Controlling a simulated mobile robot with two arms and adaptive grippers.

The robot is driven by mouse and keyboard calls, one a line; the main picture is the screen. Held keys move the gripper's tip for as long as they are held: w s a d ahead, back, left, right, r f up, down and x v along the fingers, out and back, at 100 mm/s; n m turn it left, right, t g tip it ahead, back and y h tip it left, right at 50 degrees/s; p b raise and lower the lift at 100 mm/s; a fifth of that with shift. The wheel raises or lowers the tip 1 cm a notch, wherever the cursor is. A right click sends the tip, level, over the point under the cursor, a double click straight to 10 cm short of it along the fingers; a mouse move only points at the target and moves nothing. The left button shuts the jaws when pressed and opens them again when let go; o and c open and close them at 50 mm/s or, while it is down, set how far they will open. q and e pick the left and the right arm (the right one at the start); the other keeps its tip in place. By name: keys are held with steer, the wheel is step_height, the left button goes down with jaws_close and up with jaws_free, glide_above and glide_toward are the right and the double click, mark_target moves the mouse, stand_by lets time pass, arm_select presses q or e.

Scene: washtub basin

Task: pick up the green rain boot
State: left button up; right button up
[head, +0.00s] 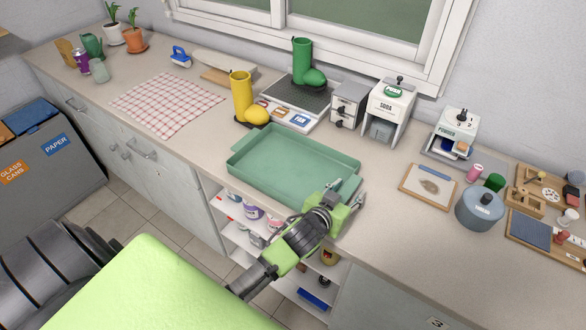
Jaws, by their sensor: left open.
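The green rain boot (302,68) stands upright at the back of the counter, below the window, with its toe toward the right. It is on a dark gridded plate (285,92) of a light-coloured unit. My left gripper (349,193) is open and empty. It is over the front right corner of the teal tray (262,168), well in front of the boot and apart from it. I cannot tell whether the gripper touches the tray rim. My right gripper is out of view.
A yellow boot (243,97) stands left of the unit's front. A small drawer box (347,103) and a soda dispenser (390,105) stand right of the green boot. A checked cloth (165,101) lies at left. The counter between tray and dispenser is clear.

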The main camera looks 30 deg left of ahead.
arm_select(q)
jaws_close()
steer(key=shift+r, duration=0.1)
